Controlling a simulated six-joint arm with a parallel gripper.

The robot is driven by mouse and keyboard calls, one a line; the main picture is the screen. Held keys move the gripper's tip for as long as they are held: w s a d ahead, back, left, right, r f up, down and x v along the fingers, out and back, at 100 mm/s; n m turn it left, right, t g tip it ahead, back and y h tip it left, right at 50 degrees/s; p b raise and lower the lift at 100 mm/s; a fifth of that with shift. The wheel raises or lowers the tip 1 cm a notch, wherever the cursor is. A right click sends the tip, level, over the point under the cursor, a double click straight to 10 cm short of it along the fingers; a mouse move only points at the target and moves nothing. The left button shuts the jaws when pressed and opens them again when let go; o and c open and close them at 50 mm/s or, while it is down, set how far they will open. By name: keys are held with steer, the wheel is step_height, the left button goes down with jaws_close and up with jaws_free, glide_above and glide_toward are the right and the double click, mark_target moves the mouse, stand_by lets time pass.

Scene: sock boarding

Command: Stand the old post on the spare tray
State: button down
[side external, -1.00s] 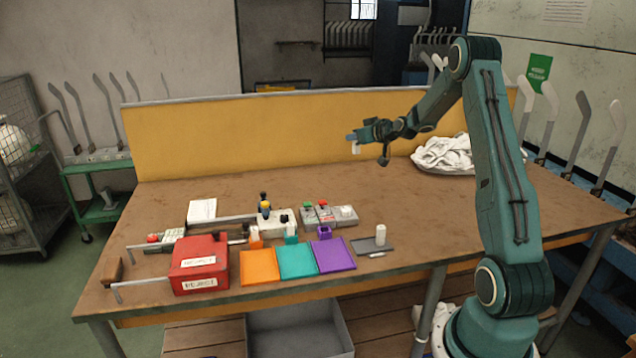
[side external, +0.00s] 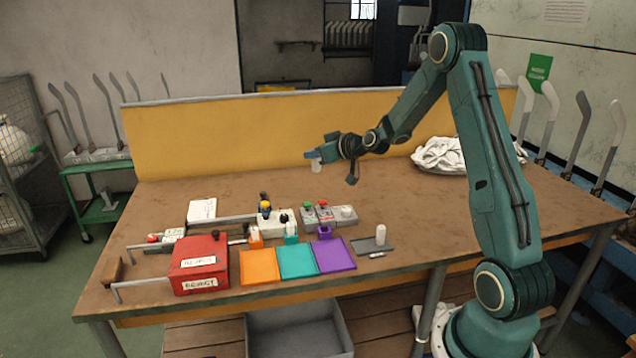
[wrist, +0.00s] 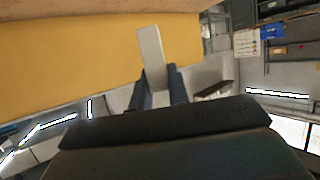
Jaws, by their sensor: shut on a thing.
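My gripper (side external: 310,156) is shut on a pale post (side external: 316,166) and holds it high above the table, in front of the yellow back panel. In the wrist view the post (wrist: 151,50) sticks out between the two blue fingers (wrist: 157,88). A dark grey tray (side external: 362,246) lies at the front right of the work area, well below my gripper. Another white post (side external: 380,234) stands upright on that tray, and a small white piece (side external: 376,255) lies by its front edge. Labels telling old from new posts are not readable.
Orange (side external: 260,267), teal (side external: 297,261) and purple (side external: 335,256) trays lie left of the grey tray. A red reject box (side external: 200,263) and a button box (side external: 328,215) stand nearby. White cloth (side external: 440,155) lies at the back right. The table's right side is clear.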

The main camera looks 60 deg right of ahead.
steer(key=s+a+n+y, duration=0.2)
steer(key=a+y, duration=0.1)
steer(key=a, duration=1.1)
steer(key=s+a+n+y, duration=0.2)
steer(key=a+n, duration=0.1)
steer(key=a, duration=1.1)
steer(key=shift+s+a+f+y, duration=0.25)
steer(key=shift+s+f+y, duration=0.1)
steer(key=shift+y, duration=0.05)
